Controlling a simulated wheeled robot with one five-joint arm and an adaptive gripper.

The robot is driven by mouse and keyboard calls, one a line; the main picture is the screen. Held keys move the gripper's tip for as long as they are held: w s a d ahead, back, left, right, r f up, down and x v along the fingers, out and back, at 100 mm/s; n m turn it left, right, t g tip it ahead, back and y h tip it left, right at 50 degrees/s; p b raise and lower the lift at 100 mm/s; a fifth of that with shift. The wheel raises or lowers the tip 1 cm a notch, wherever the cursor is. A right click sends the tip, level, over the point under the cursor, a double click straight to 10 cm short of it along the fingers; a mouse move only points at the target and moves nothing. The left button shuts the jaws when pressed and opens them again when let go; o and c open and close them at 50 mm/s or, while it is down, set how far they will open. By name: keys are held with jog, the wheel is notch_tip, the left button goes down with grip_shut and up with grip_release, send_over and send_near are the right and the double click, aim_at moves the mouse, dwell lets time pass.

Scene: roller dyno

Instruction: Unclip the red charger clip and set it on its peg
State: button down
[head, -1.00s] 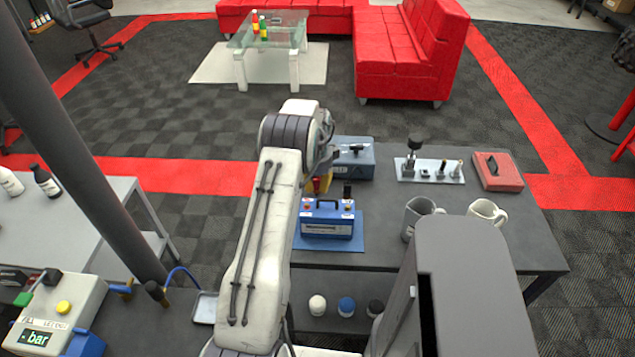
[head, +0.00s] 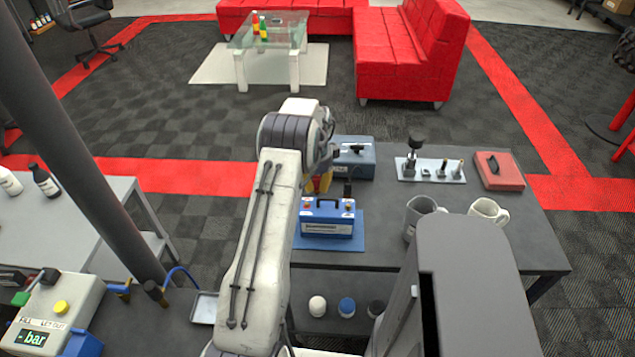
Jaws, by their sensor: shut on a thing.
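The blue charger (head: 327,218) with a black handle stands on a blue mat (head: 343,243) on the dark table. A black clip or post (head: 347,189) stands upright just behind its right side. My gripper (head: 321,180) is behind the charger, largely hidden by my own arm. Small red and yellow parts show at its end. It is shut on the red charger clip (head: 316,185), of which only a little shows. What the clip sits on or touches is hidden. I cannot make out the peg for it.
A grey-blue box (head: 354,160) stands close behind the gripper.

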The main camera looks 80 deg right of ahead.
jog(key=shift+f+b, duration=0.75)
jog(key=shift+b, duration=0.15)
dwell(1.4)
dwell(0.7)
jog(key=c, duration=1.1)
grip_release()
jog(key=shift+r, duration=0.1)
notch_tip(320, 180, up, 13)
jog(key=shift+d+f, duration=0.15)
jog(key=shift+f, duration=0.05)
